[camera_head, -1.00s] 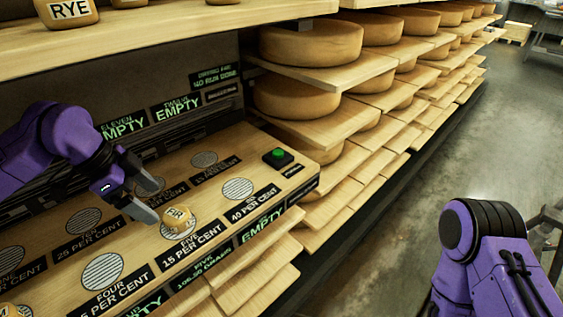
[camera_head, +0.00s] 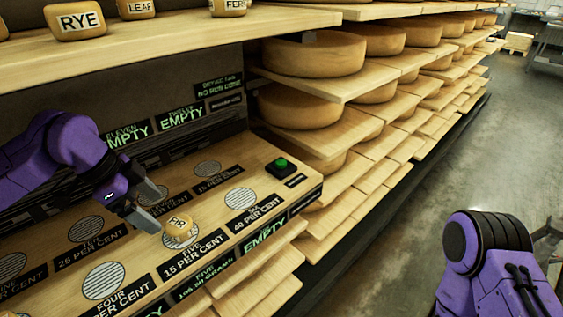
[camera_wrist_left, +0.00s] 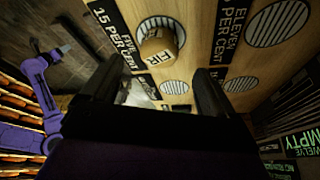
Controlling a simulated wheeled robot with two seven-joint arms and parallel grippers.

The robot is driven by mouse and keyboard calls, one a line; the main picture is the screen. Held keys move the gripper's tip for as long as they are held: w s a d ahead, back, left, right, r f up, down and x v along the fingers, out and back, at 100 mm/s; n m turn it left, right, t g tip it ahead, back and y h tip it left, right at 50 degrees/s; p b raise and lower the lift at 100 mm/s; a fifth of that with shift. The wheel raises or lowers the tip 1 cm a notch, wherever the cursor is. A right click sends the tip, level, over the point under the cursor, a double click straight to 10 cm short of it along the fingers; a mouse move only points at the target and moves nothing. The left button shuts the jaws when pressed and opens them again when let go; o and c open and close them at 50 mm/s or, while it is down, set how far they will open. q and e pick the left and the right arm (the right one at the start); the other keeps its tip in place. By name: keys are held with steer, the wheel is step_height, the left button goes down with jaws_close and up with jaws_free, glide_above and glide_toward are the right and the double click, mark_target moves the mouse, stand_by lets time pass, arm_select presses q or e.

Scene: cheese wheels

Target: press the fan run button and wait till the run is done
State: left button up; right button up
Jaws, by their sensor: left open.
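The green fan run button (camera_head: 281,163) sits in a black box at the right end of the wooden bench. A display (camera_head: 219,86) on the back wall reads "NO RUN DONE". A small cheese piece marked FIR (camera_head: 180,229) stands on the grille of place five; it also shows in the left wrist view (camera_wrist_left: 158,48). My left gripper (camera_head: 155,207) is open and empty, just left of the FIR piece and apart from the button. In the left wrist view its jaws (camera_wrist_left: 155,90) are spread. My right gripper (camera_wrist_left: 64,50) shows only small there; its jaw state is unclear.
Bare grilles (camera_head: 240,198) and label plates lie around the FIR piece. An upper shelf (camera_head: 200,28) with small pieces marked RYE (camera_head: 75,21) and others overhangs the bench. Racks of big cheese wheels (camera_head: 314,53) stand to the right. The floor (camera_head: 420,200) beyond is clear.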

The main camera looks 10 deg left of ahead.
arm_select(q)
jaws_close()
stand_by(1.5)
